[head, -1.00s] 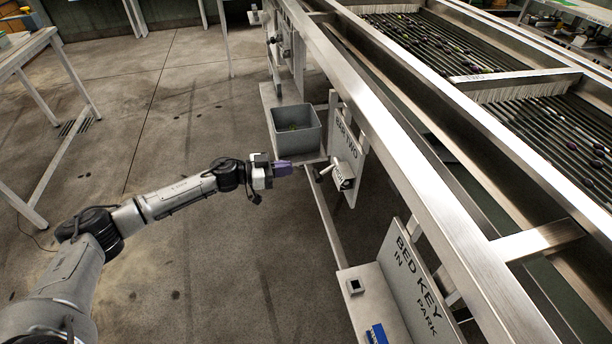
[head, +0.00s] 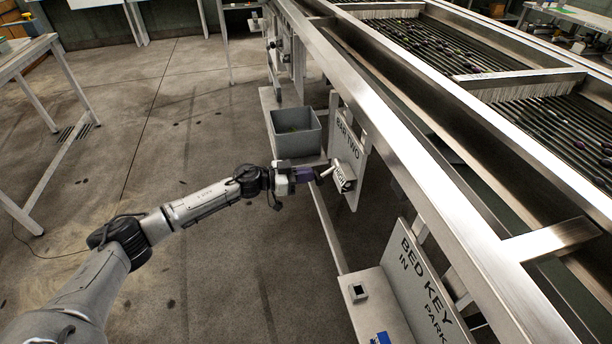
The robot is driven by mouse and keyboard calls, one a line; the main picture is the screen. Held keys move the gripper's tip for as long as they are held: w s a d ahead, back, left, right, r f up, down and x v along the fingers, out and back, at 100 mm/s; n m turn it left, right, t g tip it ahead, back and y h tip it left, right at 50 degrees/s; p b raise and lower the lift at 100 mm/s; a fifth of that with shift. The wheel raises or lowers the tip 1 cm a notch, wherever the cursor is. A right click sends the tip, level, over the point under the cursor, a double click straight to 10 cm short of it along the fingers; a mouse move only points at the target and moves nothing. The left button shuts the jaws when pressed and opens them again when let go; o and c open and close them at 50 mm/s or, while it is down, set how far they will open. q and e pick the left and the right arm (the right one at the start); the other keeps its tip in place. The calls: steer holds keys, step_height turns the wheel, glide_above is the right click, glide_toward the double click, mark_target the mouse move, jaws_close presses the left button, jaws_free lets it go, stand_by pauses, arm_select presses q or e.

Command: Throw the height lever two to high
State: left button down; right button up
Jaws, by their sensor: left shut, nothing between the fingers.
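The height lever two is a small handle (head: 328,171) on a pale block marked HIGH (head: 343,178). It sits on the upright panel labelled BED TWO (head: 347,140), under the sizer's side rail. My left gripper (head: 318,174) has purple fingers, is shut and holds nothing. Its tips are at the lever handle, just left of the block; I cannot tell whether they touch it. My right gripper is not in view.
A grey bin (head: 296,131) stands just behind the gripper, beside the panel. A BED KEY IN PARK panel (head: 420,275) with a shelf is nearer, at lower right. The sizer's long metal rail (head: 400,150) overhangs on the right. Open floor lies left.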

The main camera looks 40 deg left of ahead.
arm_select(q)
steer(key=shift+w+d+f+t+h, duration=0.1)
steer(key=shift+f+t+h, duration=0.15)
steer(key=shift+f, duration=0.3)
steer(key=shift+w+d+f+t+h, duration=0.1)
steer(key=shift+f+t+h, duration=0.05)
steer(key=shift+f+t, duration=0.3)
steer(key=shift+f, duration=0.1)
